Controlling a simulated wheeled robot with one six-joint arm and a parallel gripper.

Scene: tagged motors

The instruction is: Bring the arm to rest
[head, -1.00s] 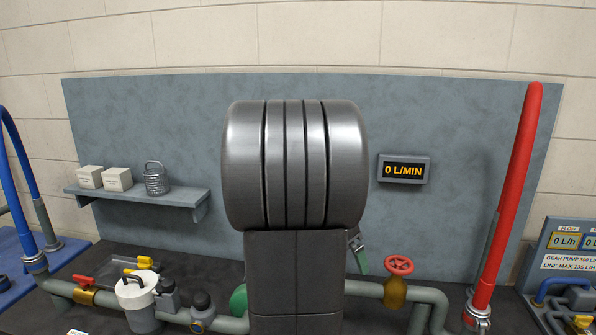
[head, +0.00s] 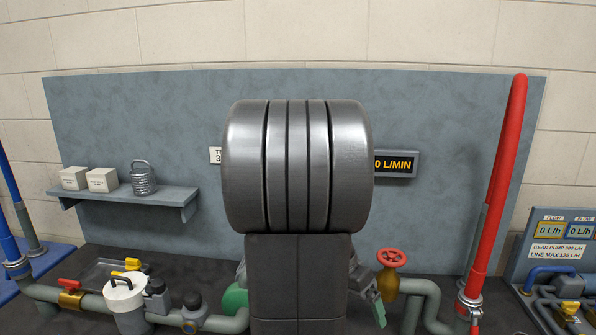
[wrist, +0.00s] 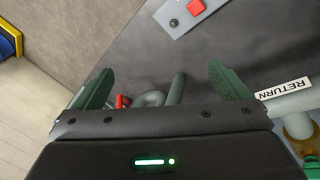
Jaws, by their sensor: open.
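My gripper shows in the wrist view (wrist: 160,90) with its two green fingers spread wide and nothing between them. In the head view my own arm stands in the middle and covers most of the gripper. One green fingertip (head: 377,312) shows just right of the arm, low in front of the pipework. I cannot tell how far it is from the pipes.
A red-wheeled valve (head: 390,262) is close right of the arm. A white-lidded canister (head: 126,300) is at lower left. A shelf (head: 130,203) holds two boxes and a wire basket. A red hose (head: 497,180) rises at right. The flow display (head: 396,164) is partly covered.

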